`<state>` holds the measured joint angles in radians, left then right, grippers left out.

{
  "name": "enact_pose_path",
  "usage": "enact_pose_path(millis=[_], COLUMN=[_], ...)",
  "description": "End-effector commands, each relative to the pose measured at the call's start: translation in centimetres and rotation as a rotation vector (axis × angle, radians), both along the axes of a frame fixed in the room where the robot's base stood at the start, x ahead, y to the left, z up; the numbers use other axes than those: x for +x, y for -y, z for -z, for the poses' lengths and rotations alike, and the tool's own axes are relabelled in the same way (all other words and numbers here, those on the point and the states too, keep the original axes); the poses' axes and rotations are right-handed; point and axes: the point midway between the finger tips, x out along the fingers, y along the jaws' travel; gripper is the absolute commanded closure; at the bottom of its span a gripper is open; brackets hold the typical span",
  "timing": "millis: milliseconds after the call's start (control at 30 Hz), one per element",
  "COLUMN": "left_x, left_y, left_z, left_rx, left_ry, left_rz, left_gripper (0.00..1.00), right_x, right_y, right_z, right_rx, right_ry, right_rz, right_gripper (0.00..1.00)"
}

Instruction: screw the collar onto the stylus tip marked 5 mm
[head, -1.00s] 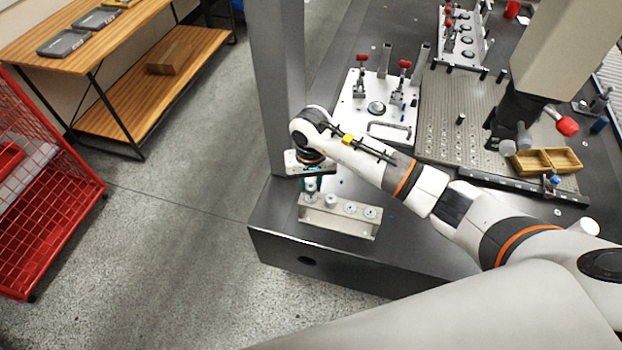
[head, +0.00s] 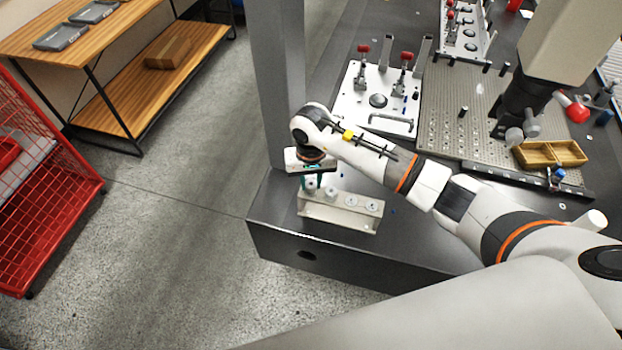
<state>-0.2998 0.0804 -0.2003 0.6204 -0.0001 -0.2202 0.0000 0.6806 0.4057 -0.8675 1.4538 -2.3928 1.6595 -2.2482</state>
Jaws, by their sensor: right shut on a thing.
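My right gripper (head: 312,182) reaches in from the right and points down over the left end of a pale metal rack (head: 340,214). Its teal fingers are shut on a small grey cylindrical piece (head: 311,187), which looks like the collar. The piece sits at the rack's left-end position; whether it touches the stylus tip below is hidden. Another grey upright piece (head: 331,193) stands just to its right, and round fittings (head: 351,200) show further along the rack. Size marks are too small to read, so I cannot tell which tip is the 5 mm one. My left gripper is not in view.
The rack stands near the dark table's front-left corner (head: 285,235), beside a grey column (head: 278,80). Behind are a white fixture plate (head: 350,115) with red-knobbed clamps and a perforated plate (head: 455,140). A wooden tray (head: 552,153) lies right, below the machine's head.

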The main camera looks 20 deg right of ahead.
Motion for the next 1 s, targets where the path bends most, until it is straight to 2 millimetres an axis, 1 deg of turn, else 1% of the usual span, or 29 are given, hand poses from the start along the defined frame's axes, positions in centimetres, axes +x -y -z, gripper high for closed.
enact_pose_path(millis=[233,1000], left_x=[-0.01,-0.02], left_y=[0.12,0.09], left_z=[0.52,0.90], left_rx=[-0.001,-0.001], left_ry=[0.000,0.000], left_rz=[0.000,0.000], left_gripper=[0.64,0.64], right_x=[0.03,0.00], right_y=[-0.01,0.00], right_z=[0.03,0.27], right_rx=[0.001,0.000], right_ry=[0.001,0.000], right_rz=[0.000,0.000], right_gripper=[0.95,0.95])
